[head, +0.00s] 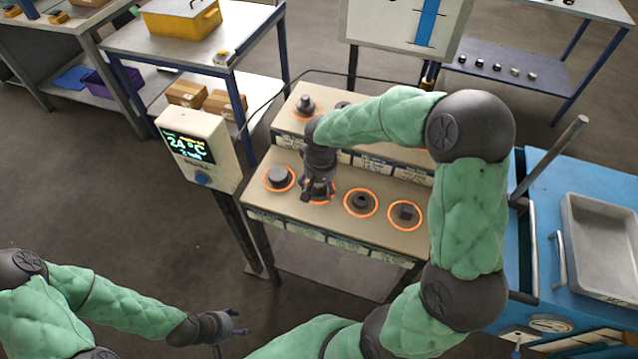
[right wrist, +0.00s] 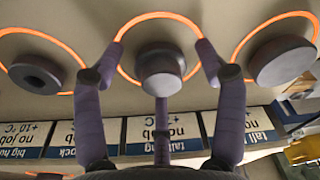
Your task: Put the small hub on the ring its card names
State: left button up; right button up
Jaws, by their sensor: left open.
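Dark parts sit in glowing orange rings on a two-level stand (head: 395,240). In the right wrist view, a narrow round part (right wrist: 161,68) is between the fingers of my right gripper (right wrist: 161,68), with gaps on both sides. A part with a central hole (right wrist: 36,76) lies on its left and a wide disc (right wrist: 284,62) on its right. I cannot tell for certain which is the small hub. In the head view my right gripper (head: 318,190) covers the second front ring. Cards (right wrist: 175,135) on the riser read partly "no job" and "big hu… +10 °C". My left gripper (head: 236,325) is open and empty.
A display box (head: 197,148) on a post reads 24 °C, left of the stand. A blue cabinet (head: 565,190) with a grey tray (head: 603,247) stands at the right. A blocky part (head: 405,212) is in the rightmost front ring. My right arm hides some of the back row.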

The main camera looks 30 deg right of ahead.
aim_at(320, 187)
jog(key=shift+r, duration=0.1)
notch_tip(320, 187, up, 12)
jog(key=s+p, duration=0.1)
jog(key=p, duration=0.4)
jog(key=shift+s+a, duration=0.15)
jog(key=shift+s, duration=0.05)
